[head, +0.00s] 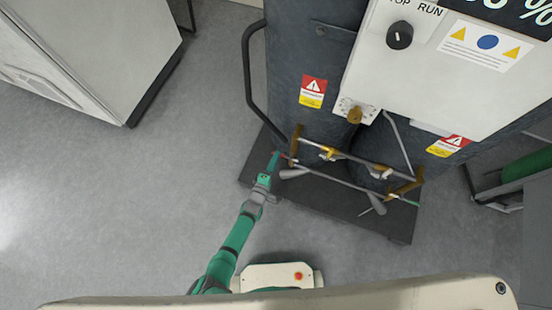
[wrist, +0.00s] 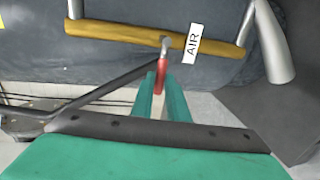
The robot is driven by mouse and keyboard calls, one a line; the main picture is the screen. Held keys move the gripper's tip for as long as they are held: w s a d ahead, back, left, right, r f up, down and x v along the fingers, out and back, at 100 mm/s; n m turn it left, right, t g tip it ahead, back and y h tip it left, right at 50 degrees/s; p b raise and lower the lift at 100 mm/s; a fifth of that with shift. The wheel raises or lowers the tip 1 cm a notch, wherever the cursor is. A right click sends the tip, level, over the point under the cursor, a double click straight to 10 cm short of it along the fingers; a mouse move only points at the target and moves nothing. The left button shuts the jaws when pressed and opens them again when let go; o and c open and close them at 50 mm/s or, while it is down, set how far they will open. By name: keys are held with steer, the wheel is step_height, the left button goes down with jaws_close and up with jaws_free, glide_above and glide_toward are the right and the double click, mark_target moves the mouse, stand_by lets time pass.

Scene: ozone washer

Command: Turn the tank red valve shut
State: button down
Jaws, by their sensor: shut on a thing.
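The red valve handle (wrist: 162,68) stands out from a brass-coloured bar (wrist: 125,32) with a white AIR tag (wrist: 193,43) in the wrist view. It is a small red spot (head: 284,155) in the head view, at the left end of the pipework on the dark tank. My gripper (wrist: 160,84) has its two green fingers on either side of the handle's near end, shut on it. In the head view my gripper (head: 273,161) reaches up to the handle from the lower left. The handle's near end is partly hidden between the fingers.
A black curved handrail (head: 247,85) rises just left of the pipes. Grey pipes (head: 345,183) and brass fittings run to the right above a dark base plate (head: 340,212). A white control box (head: 455,70) hangs above. A pale cabinet (head: 90,55) stands upper left; floor between is clear.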

steer(key=c, duration=1.7)
jaws_free()
steer(key=shift+s+a, duration=0.1)
steer(key=v, duration=1)
steer(key=shift+s+a, duration=0.15)
steer(key=shift+s, duration=0.15)
